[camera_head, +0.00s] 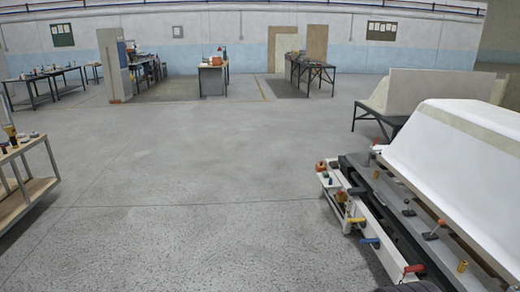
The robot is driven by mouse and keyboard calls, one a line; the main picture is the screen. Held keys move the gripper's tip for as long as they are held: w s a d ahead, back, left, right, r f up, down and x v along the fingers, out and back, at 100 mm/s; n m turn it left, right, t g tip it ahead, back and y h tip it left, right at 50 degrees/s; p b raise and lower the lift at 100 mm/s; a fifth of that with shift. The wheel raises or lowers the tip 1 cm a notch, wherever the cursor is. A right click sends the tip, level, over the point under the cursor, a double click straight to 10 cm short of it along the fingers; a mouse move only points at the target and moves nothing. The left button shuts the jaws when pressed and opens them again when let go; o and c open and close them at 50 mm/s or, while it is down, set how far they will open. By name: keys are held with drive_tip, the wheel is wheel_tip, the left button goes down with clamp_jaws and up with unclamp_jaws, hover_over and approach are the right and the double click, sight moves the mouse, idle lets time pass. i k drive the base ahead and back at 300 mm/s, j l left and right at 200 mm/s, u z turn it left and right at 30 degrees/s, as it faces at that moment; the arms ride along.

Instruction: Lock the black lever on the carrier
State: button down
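The carrier (387,252) stands at the lower right, a long frame with a white bathtub shell (450,140) on top. Several coloured levers line its near left side. A small black lever (357,191) sticks out near its far end, above a yellow lever (356,220). A blue lever (370,241) and a red lever (413,268) lie closer. The black lever is too small to tell whether it is locked. My gripper is not in view. A dark rounded shape at the bottom edge is cut off, and I cannot tell what it is.
A wooden-shelved cart (30,190) is at the left edge. Another shell on a black stand (378,117) is behind the carrier. The grey floor between is clear.

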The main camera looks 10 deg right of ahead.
sight(406, 202)
drive_tip(key=i, duration=0.75)
drive_tip(key=i+u, duration=0.15)
drive_tip(key=i, duration=0.55)
drive_tip(key=i+l, duration=0.1)
drive_tip(key=i, duration=0.65)
drive_tip(key=i+u, duration=0.15)
drive_tip(key=i, duration=0.6)
